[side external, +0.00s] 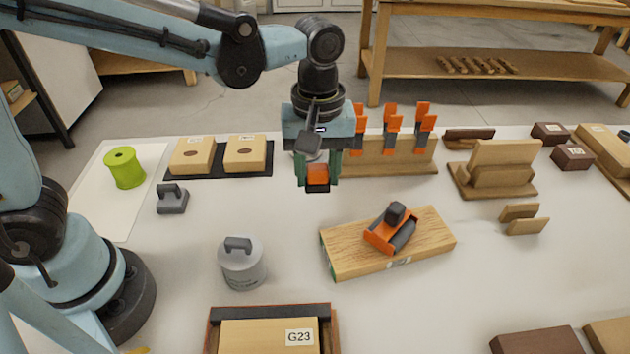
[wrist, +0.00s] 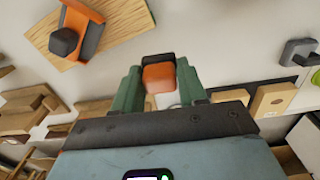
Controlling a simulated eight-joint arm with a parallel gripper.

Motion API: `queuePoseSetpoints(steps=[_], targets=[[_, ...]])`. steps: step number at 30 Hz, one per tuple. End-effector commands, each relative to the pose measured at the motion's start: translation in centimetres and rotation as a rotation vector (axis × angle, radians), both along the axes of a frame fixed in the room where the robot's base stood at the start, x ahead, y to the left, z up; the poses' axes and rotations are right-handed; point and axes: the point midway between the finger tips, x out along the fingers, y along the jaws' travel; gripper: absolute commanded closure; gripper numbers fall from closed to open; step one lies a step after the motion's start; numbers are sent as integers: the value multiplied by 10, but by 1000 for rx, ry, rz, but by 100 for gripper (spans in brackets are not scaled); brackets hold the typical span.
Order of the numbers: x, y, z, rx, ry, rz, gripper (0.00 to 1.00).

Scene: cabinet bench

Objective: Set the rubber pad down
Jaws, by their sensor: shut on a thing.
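My gripper (side external: 318,187) is shut on a small orange block with a black end, seemingly the rubber pad (side external: 317,174). It hangs above the white bench top, in front of the wooden rack and behind the wooden board. In the wrist view the pad (wrist: 159,77) sits between the two green fingers of my gripper (wrist: 157,86), its black end pointing away from the palm. Clear space shows between the pad and the bench in the side external view.
A wooden board (side external: 435,238) carries an orange and grey clamp (side external: 391,230). A rack (side external: 400,157) holds upright orange tools. A grey lidded weight (side external: 242,266), a smaller grey weight (side external: 172,199) and a green spool (side external: 124,168) stand left.

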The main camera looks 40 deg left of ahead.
Motion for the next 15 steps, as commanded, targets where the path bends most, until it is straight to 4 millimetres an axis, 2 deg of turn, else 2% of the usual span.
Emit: queuePoseSetpoints(steps=[5, 8, 11, 15], targets=[[-2, -32, 4, 0, 0, -45, 88], [-3, -69, 3, 0, 0, -102, 88], [-9, -116, -1, 0, 0, -171, 88], [-27, -177, -8, 0, 0, -261, 88]])
